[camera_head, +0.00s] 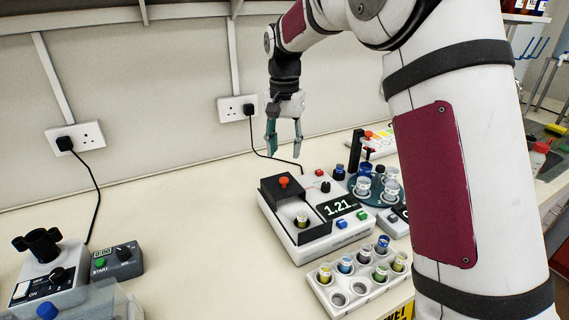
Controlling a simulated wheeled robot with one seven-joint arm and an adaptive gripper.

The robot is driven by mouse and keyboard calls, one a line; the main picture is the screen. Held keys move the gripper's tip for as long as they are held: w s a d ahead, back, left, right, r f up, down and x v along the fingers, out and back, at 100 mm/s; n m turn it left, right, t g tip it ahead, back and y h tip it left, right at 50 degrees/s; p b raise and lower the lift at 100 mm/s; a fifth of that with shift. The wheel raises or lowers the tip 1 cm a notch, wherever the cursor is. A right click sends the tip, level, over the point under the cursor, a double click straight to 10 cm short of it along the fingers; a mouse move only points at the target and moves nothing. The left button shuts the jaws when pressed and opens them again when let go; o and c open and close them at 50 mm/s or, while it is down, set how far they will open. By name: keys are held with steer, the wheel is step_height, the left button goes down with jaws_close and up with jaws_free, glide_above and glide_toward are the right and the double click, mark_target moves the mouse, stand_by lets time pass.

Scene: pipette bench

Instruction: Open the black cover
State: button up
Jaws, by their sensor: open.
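A black cover (277,190) with a red knob on top sits on the left part of a white bench device (300,247) whose display reads 1.21. A small vial with a yellow band (301,219) shows at the front of the black part. My gripper (284,152) hangs above and behind the cover, fingers pointing down. It is open and empty, apart from the cover.
A white rack (335,299) with several vials stands in front of the device. A blue round holder (372,190) with vials is to its right. A grey control box (118,262) and another device (45,275) stand at left. The bench between is clear.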

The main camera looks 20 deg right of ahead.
steer(key=shift+r, duration=1.6)
steer(key=shift+r, duration=0.1)
steer(key=s+d+r+n+t, duration=0.1)
steer(key=s+r+n+t, duration=0.15)
steer(key=s, duration=0.95)
steer(key=s+d+r+n+t, duration=0.15)
steer(key=s+r, duration=0.25)
steer(key=s, duration=0.9)
steer(key=s+f+n, duration=0.2)
steer(key=s+f, duration=0.2)
steer(key=s, duration=0.6)
steer(key=shift+f+n+t, duration=0.25)
steer(key=shift+n+t, duration=0.15)
steer(key=shift+w+a, duration=0.1)
